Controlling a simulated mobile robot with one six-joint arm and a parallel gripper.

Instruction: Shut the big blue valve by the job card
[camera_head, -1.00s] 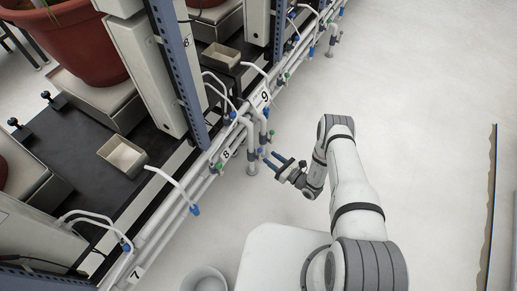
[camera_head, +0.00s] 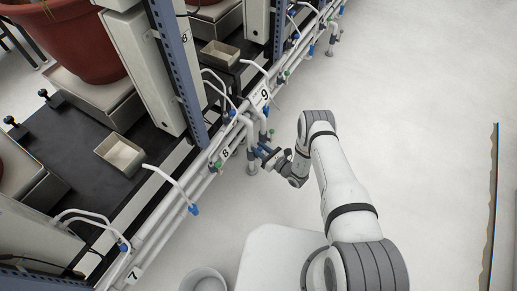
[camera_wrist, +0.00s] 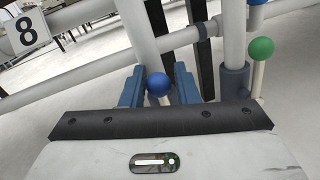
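My gripper (camera_head: 266,153) reaches to the pipe run near the number 8 plate (camera_head: 226,154). In the wrist view its two blue fingers (camera_wrist: 159,92) stand apart, one on each side of a blue ball knob (camera_wrist: 159,84). The knob sits between them; I cannot tell whether either finger touches it. The valve body under this knob is hidden by my gripper. A green ball knob (camera_wrist: 261,48) on a pale lever stands to the right, with part of another blue knob (camera_wrist: 257,3) above it. I cannot make out a job card.
White pipes with several small valves run along the bench edge (camera_head: 160,228). A number 9 plate (camera_head: 264,95) is further along, number 7 (camera_head: 134,274) nearer. A white bucket (camera_head: 204,280) stands on the floor.

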